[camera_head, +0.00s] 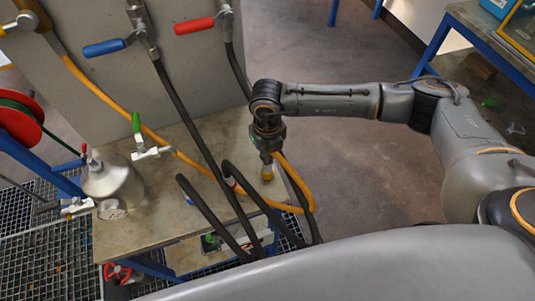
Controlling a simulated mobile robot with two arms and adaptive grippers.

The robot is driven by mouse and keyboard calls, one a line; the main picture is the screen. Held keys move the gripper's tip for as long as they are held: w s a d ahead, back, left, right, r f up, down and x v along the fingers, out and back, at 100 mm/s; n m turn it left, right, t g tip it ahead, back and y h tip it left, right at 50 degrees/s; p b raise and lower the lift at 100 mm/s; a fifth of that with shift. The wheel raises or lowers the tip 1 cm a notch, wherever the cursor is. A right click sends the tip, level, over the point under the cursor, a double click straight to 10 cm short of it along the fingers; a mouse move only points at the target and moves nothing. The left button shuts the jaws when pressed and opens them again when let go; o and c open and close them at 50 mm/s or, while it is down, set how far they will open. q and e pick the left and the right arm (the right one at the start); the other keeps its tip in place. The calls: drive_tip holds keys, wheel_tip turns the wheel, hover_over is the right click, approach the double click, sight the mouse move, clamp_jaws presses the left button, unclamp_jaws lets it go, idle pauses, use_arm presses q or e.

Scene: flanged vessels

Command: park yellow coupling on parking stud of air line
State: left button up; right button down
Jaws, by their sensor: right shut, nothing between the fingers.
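My right gripper (268,145) hangs downward over the right edge of the bench. Its fingers are shut and hold nothing; they are small and partly hidden by the wrist. Just below it is a small yellow coupling (267,173), upright at the edge of the bench top. The orange-yellow air line (302,187) loops beside it on the right. I cannot tell whether the gripper touches the coupling. I cannot make out a parking stud; it may be hidden under the coupling. My left gripper is out of view.
Several black hoses (205,212) rise across the bench (160,222). A grey flanged vessel (113,185) and a green-handled valve (137,123) stand at left. Blue (104,48) and red (194,26) valve handles are behind. Floor right of the bench is clear.

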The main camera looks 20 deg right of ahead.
drive_tip(key=shift+f+b, duration=0.35)
drive_tip(key=shift+f, duration=0.05)
drive_tip(key=shift+r, duration=0.15)
drive_tip(key=shift+r+p, duration=1.15)
drive_tip(key=shift+r, duration=0.85)
wheel_tip(320, 180, up, 12)
drive_tip(key=shift+f, duration=0.15)
